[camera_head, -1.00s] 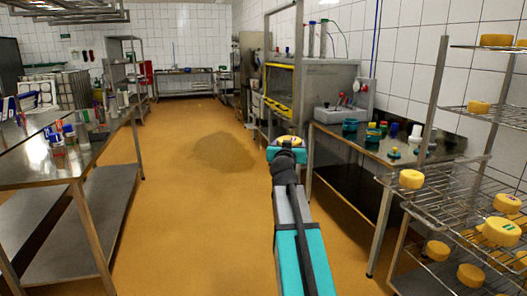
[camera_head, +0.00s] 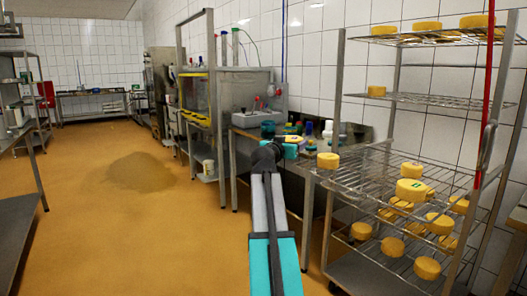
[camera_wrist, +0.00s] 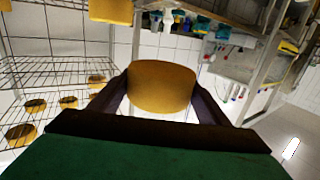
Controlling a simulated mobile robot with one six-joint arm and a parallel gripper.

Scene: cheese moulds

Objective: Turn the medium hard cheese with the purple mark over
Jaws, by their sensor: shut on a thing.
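My gripper (camera_wrist: 161,105) is shut on a round yellow cheese (camera_wrist: 161,85), with one dark finger on each side of it. The wrist view shows its curved side, with no mark visible there. In the head view the held cheese (camera_head: 293,138) is small and mostly hidden by my gripper (camera_head: 285,147). A dark patch seems to show on its top, but its colour is too small to tell. The cheese is held in the air, in front of the side table.
Open floor (camera_head: 90,225) lies at the left.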

